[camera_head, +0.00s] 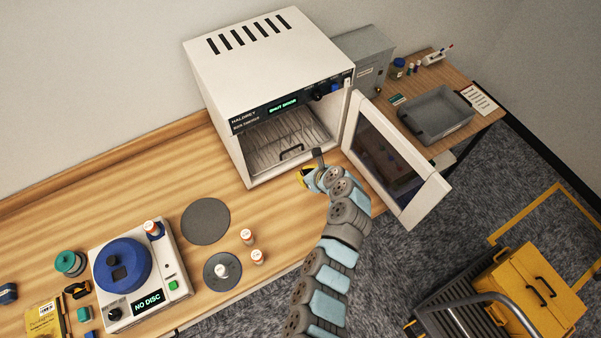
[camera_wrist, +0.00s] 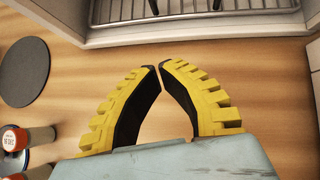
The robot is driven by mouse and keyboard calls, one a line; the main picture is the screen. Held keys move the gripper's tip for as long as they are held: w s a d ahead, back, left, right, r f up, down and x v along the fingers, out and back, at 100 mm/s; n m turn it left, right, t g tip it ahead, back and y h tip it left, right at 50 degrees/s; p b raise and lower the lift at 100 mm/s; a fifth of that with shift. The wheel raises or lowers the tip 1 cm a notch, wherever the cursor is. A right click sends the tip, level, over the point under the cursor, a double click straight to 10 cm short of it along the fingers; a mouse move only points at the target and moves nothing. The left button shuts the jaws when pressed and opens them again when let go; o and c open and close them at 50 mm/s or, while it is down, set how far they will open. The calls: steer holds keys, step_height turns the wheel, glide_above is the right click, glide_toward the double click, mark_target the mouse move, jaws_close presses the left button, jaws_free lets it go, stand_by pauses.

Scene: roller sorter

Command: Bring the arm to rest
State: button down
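My gripper (camera_head: 306,176) is in front of the open white cabinet (camera_head: 272,62), near the table's front edge. In the wrist view my gripper (camera_wrist: 157,68) has its yellow fingers brought together at the tips, with nothing visible between them. Bare wood shows beneath the fingers, and the cabinet's opening with its wire rack (camera_wrist: 190,10) is just beyond. My arm reaches up from the bottom of the head view.
The cabinet door (camera_head: 395,165) stands open to the right of my arm; the display seems to read "SHUT DOOR". Left are dark discs (camera_head: 206,221), small bottles (camera_head: 247,237) and a device (camera_head: 166,275) showing "NO DISC". A grey tray (camera_head: 437,113) and a yellow-box cart (camera_head: 530,290) are right.

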steer(key=shift+s+d+r, duration=0.2)
steer(key=shift+s+r, duration=0.1)
